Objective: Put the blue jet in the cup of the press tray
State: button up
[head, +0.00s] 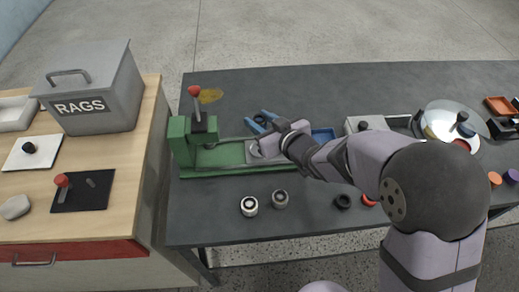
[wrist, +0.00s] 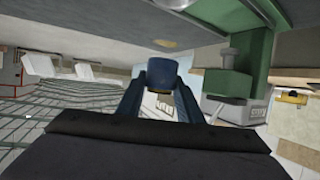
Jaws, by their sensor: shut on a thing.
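The blue jet (wrist: 162,70), a short dark-blue cylinder with a yellowish lower end in the picture, is held between the fingertips of my gripper (wrist: 161,80) in the wrist view. In the head view my gripper (head: 262,122) has blue fingers pointing up-left, over or just behind the press; the jet cannot be made out there. The green press (head: 187,143) stands at the table's left with a red-knobbed lever. Its grey press tray (head: 251,157) lies on the green bed, below my wrist in the picture. The wrist partly covers the tray and its cup.
Two pale ringed parts (head: 265,203) stand in front of the press. A black ring (head: 342,201) and a red ring (head: 369,200) lie to the right. A blue tray (head: 323,134) and a glass-lidded bowl (head: 437,122) stand farther right. The table behind the press is mostly clear.

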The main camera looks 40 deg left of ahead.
jog(key=shift+f+p, duration=0.5)
jog(key=shift+f, duration=4.5)
jog(key=shift+f, duration=0.2)
jog(key=o, duration=1.1)
jog(key=shift+c, duration=0.2)
jog(key=shift+r, duration=0.1)
jog(key=shift+r, duration=0.2)
jog(key=shift+d, duration=0.3)
jog(key=b+v, duration=0.1)
jog(key=v, duration=1)
jog(key=shift+b, duration=0.3)
